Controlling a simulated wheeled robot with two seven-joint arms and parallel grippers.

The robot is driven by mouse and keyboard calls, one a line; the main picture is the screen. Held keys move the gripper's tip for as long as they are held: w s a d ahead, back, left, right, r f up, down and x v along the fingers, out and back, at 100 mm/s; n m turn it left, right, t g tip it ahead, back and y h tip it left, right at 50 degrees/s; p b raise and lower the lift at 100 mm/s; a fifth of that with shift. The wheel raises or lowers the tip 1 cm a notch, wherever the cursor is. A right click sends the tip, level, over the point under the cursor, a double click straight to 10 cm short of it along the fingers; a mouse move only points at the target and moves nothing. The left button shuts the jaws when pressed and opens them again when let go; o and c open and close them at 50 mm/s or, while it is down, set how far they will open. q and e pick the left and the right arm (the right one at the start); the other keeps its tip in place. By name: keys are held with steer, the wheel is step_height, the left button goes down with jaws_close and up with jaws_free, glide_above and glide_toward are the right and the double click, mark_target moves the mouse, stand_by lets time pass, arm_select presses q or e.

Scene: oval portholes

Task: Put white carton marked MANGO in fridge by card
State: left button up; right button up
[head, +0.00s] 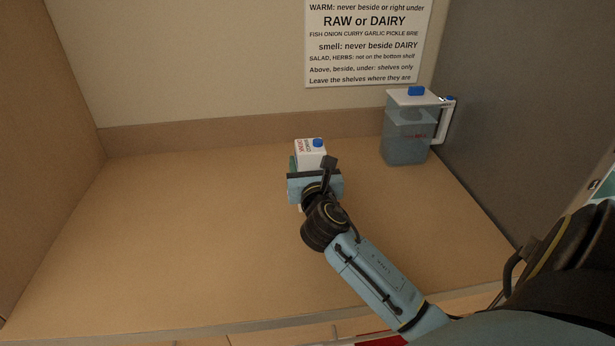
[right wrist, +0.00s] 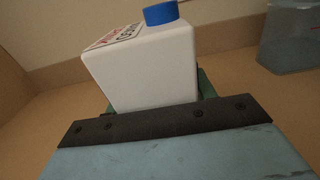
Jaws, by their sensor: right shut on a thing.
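The white carton (head: 309,151) with a blue cap and red lettering stands on the wooden counter; the lettering is too small to read for certain. It also shows large in the right wrist view (right wrist: 140,70), where it leans a little in the picture. My right gripper (head: 313,178) is at the carton's near side and shut on it, and the gripper body hides the carton's lower part. The card (head: 368,42) with black printed rules hangs on the back wall. The fridge cannot be made out in these views. My left gripper is not in view.
A clear jug (head: 408,130) with a white lid, blue knob and white handle stands at the back right, apart from the carton. A grey panel (head: 510,110) rises on the right and a wooden side wall (head: 45,130) on the left. The counter's left half is clear.

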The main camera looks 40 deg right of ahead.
steer(key=shift+f, duration=0.95)
steer(key=shift+f, duration=0.1)
steer(key=o, duration=0.9)
steer(key=shift+f+b, duration=0.2)
steer(key=shift+b, duration=0.1)
steer(key=o, duration=0.5)
steer(key=shift+r, duration=0.1)
